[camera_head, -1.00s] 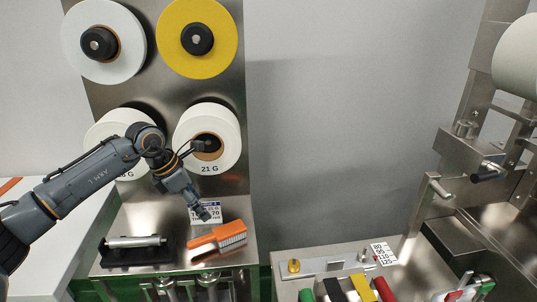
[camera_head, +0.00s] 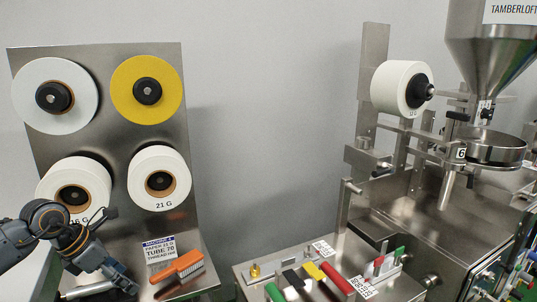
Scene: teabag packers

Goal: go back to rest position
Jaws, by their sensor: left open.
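My left arm (camera_head: 45,218) comes in from the left edge, low in the picture. My left gripper (camera_head: 124,282) points down and to the right near the bottom left. It is open and nothing shows between its fingers. It is in front of the steel shelf below the rolls, left of an orange brush (camera_head: 178,266). A metal roller (camera_head: 85,291) lies under it, partly hidden by the arm. I cannot tell how far above the shelf the fingertips are. My right gripper is not in view.
A steel panel (camera_head: 130,125) carries white rolls and a yellow roll (camera_head: 146,89). A label card (camera_head: 159,248) stands behind the brush. A packing machine (camera_head: 425,220) with a hopper (camera_head: 492,45) fills the right. Coloured handles (camera_head: 337,279) sit on a plate at bottom centre.

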